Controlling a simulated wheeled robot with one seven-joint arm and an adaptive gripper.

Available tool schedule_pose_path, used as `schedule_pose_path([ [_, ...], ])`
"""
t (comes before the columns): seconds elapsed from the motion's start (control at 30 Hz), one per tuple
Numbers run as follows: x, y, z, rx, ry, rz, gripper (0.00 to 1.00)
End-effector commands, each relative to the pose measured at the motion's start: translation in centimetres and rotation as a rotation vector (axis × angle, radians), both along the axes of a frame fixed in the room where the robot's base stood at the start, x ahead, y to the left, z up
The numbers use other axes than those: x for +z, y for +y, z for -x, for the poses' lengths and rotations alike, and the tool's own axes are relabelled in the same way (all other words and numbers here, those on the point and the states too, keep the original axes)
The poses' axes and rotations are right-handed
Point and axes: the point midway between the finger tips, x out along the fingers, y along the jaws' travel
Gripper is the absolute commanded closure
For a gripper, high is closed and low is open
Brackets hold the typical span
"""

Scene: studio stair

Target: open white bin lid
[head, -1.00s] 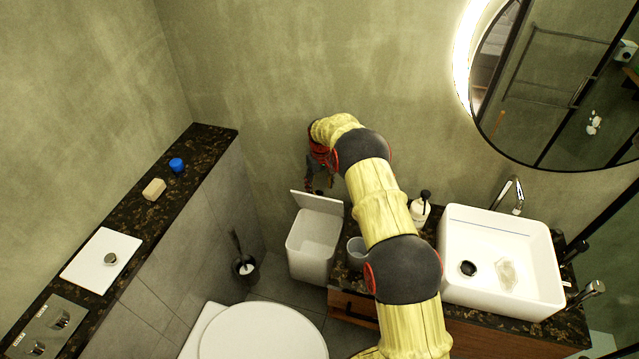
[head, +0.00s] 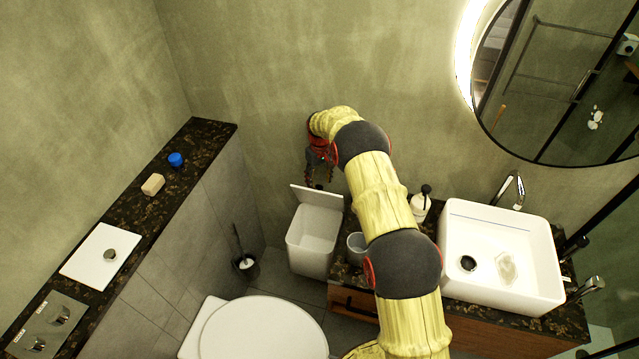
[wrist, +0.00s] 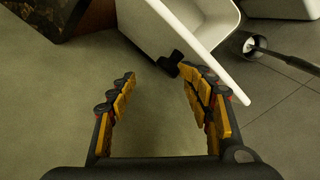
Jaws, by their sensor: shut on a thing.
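The white bin (head: 311,258) stands on the floor between the toilet and the washbasin counter. Its white lid (head: 317,197) is raised at the back, and the bin's inside shows. My gripper (head: 318,183) is just above the lid's upper edge, by the wall. In the wrist view, the lid (wrist: 186,38) is a white slab with a black knob (wrist: 170,62) on its edge. The exact contact is hard to see.
The dark counter with the white basin (head: 500,258), a soap bottle (head: 421,204) and a cup (head: 357,247) is right of the bin. The toilet (head: 262,330) is in front. A toilet brush (head: 244,262) stands to the left. The wall is close behind.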

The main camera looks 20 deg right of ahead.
Motion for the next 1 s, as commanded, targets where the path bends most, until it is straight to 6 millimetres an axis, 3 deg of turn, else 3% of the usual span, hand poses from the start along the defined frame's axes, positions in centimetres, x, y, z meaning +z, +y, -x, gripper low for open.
schedule_pose_path([
  [0.03,0.7,-0.7,0.4,0.0,0.01,0.006,0.7],
  [0.3,6.8,-0.4,0.1,-0.001,0.002,0.005,0.7],
  [0.5,9.6,-0.1,0.1,0.0,0.001,0.003,0.7],
  [0.7,10.7,0.0,0.1,0.0,0.003,0.003,0.7],
  [1.0,10.9,0.1,0.1,0.0,0.001,0.002,0.7],
])
